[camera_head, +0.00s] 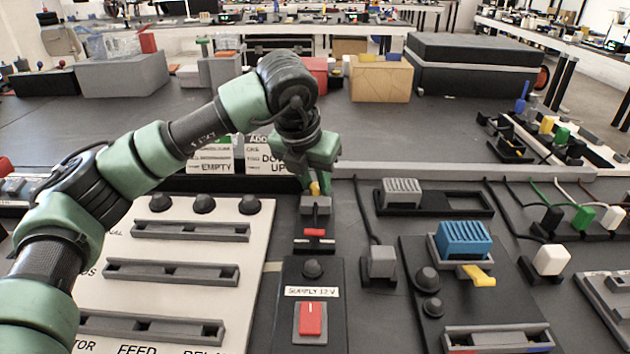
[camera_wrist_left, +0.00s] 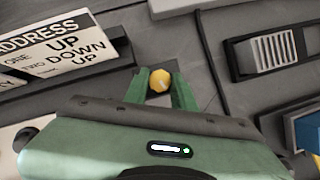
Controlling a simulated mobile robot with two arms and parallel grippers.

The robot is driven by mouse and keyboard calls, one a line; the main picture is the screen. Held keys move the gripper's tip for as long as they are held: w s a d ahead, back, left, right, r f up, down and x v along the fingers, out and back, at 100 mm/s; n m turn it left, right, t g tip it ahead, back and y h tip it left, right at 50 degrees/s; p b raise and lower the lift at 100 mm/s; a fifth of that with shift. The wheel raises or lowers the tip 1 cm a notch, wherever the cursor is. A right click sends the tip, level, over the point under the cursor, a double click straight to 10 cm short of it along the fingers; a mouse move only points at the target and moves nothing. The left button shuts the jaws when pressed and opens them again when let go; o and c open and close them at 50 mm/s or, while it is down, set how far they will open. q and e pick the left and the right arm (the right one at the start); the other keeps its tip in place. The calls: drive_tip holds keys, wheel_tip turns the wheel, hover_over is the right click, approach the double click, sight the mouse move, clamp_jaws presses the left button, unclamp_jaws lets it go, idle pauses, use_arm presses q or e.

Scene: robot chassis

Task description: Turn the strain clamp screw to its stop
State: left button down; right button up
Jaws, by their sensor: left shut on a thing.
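The strain clamp (camera_head: 316,205) is a small grey block near the middle of the black work surface. Its yellow screw (camera_head: 315,188) stands on top. My left gripper (camera_head: 315,183) reaches down from above and is shut on the screw head. In the left wrist view the yellow screw head (camera_wrist_left: 159,80) sits between the two green fingertips (camera_wrist_left: 159,84). The fingers hide part of the screw and the clamp, so how far it is turned cannot be told. My right gripper is not in view.
In front is a supply box with a red switch (camera_head: 311,319). A white panel (camera_head: 180,213) with slotted rails lies left. A blue block (camera_head: 463,239) with a yellow lever stands right. "ADDRESS" cards (camera_wrist_left: 62,45) stand behind the clamp on its left.

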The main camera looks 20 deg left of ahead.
use_arm(q)
drive_tip(key=c, duration=1.2)
unclamp_jaws()
drive_tip(key=shift+o, duration=0.2)
